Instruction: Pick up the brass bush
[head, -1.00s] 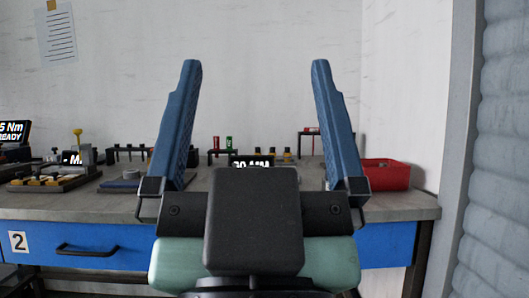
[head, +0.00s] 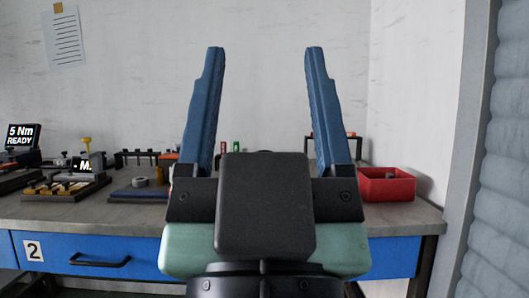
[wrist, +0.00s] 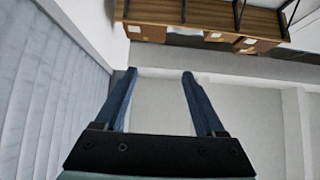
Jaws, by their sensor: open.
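My gripper (head: 264,48) stands upright in front of the bench in the head view. Its two blue fingers are apart with nothing between them; the wrist view also shows the empty fingers (wrist: 159,72). I cannot make out the brass bush for certain. Small yellowish pieces (head: 62,188) lie in a dark tray at the left of the bench. A small brownish piece (head: 390,174) shows inside the red bin (head: 388,188) at the right; I cannot tell what it is. My gripper hides the middle of the bench.
The grey bench top (head: 120,219) has a clear front strip above the blue drawer (head: 140,250). A blue pad (head: 138,195) with a grey ring (head: 140,182) lies left of my gripper. A display (head: 22,136) stands far left. A ribbed grey panel (head: 497,190) is at the right.

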